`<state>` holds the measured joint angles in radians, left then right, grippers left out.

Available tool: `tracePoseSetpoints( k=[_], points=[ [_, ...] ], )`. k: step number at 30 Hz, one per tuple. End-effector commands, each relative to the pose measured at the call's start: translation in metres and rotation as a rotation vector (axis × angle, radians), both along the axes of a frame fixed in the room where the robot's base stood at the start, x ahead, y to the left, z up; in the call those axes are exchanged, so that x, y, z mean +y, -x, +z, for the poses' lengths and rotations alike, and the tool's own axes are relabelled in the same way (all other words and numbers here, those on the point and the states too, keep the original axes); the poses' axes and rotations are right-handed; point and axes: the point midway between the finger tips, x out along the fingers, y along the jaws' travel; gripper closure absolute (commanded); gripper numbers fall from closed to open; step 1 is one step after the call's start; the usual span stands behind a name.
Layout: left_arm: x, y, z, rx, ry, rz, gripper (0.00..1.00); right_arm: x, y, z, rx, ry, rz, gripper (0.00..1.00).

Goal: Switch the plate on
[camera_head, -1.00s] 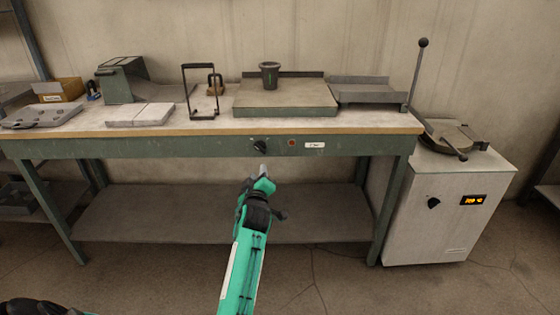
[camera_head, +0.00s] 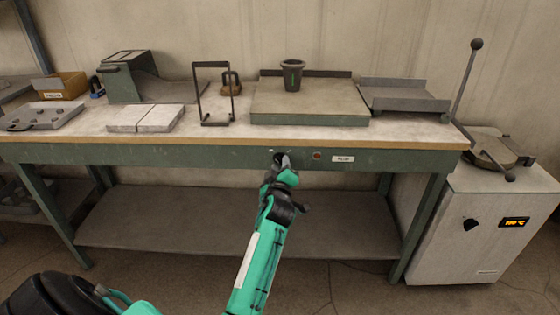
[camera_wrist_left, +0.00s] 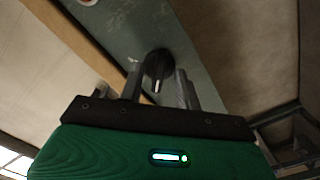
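The plate (camera_head: 310,108) is a wide grey slab with a green edge on top of the bench. A black knob (camera_head: 280,156) sits on the bench's green front rail below it, with a small dull red-brown lamp (camera_head: 317,156) and a white label (camera_head: 342,159) to its right. My left gripper (camera_head: 280,165) is at the knob and hides part of it. In the left wrist view the knob (camera_wrist_left: 158,65) lies between the tips of my open left gripper (camera_wrist_left: 159,88), with a gap on each side. My right gripper is not in view.
A black wire stand (camera_head: 200,95), grey blocks (camera_head: 146,118) and a tray (camera_head: 405,98) are on the bench. A furnace (camera_head: 480,225) with an orange display stands at the right. The lower shelf (camera_head: 340,225) is bare.

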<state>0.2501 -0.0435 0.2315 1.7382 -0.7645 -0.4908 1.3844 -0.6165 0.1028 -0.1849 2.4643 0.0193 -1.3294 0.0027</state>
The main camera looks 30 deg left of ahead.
Motion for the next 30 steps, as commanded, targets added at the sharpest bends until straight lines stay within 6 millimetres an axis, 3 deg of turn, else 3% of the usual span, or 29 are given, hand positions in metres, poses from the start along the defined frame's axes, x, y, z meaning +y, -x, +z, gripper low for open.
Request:
tracePoseSetpoints(
  k=[10, 15, 30],
  points=[
    [-0.0001, 0.0004, -0.0001, 0.000, 0.000, 0.001, 0.66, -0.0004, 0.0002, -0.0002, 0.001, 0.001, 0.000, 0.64],
    [0.0000, 0.0003, 0.0000, 0.000, 0.000, 0.001, 1.00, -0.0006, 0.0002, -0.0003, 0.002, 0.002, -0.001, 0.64],
    [0.0003, 0.0004, 0.0006, 0.046, -0.075, 0.002, 1.00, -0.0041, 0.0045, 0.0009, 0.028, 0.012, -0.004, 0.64]
  ],
)
